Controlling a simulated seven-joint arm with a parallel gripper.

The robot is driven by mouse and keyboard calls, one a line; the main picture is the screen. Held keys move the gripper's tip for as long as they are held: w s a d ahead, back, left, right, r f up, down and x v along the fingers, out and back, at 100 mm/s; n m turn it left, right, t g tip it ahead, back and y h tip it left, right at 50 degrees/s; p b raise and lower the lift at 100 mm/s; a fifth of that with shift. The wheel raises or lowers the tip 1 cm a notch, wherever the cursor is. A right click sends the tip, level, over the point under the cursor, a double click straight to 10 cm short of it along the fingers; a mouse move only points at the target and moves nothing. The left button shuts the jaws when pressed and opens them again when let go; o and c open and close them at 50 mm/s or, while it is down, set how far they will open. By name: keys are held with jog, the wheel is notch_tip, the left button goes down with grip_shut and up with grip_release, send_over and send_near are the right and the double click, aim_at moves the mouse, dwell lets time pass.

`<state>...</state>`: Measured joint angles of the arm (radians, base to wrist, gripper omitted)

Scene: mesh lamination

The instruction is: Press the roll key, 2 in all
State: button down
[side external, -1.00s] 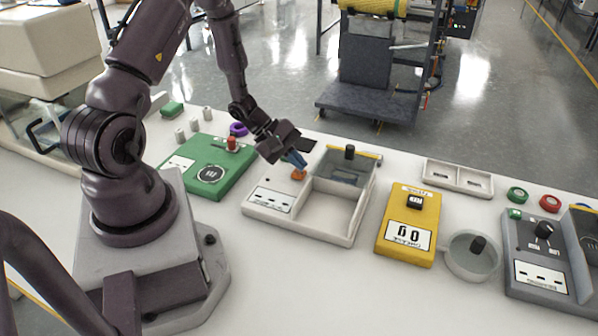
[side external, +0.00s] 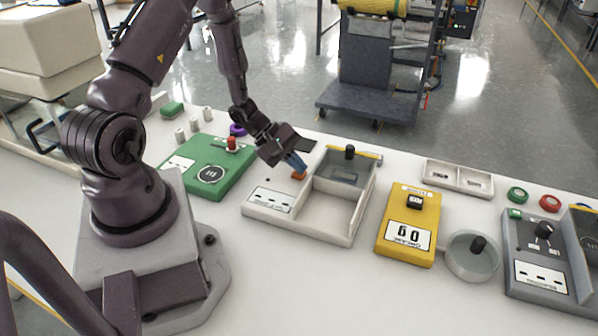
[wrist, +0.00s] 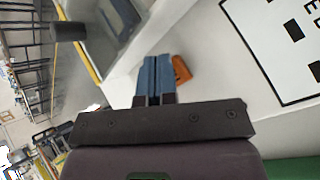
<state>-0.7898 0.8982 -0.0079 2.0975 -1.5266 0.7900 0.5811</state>
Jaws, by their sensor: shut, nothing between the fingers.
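An orange key (side external: 299,175) sits on the cream panel of the tray unit (side external: 262,213), above its white label. I take it for the roll key. My gripper (side external: 299,165) is shut and empty, its blue fingertips pointing down at the key and overlapping its upper edge in the side view. In the wrist view the blue fingers (wrist: 155,68) are together, and the orange key (wrist: 181,70) shows just to their right, partly hidden behind them. I cannot tell whether the tips touch it.
A yellow box (side external: 421,200) with a two-digit display and black knob stands right of the tray unit. A green box (side external: 210,190) with a red knob stands left. A round bowl (side external: 462,267) and a grey unit (side external: 545,240) lie further right.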

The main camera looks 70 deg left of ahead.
aim_at(297, 174)
jog(key=shift+f, duration=0.15)
dwell(0.4)
jog(key=shift+r, duration=0.9)
jog(key=shift+r, duration=2.5)
dwell(0.4)
notch_tip(297, 174, up, 4)
jog(key=shift+f, duration=0.1)
jog(key=shift+f, duration=0.15)
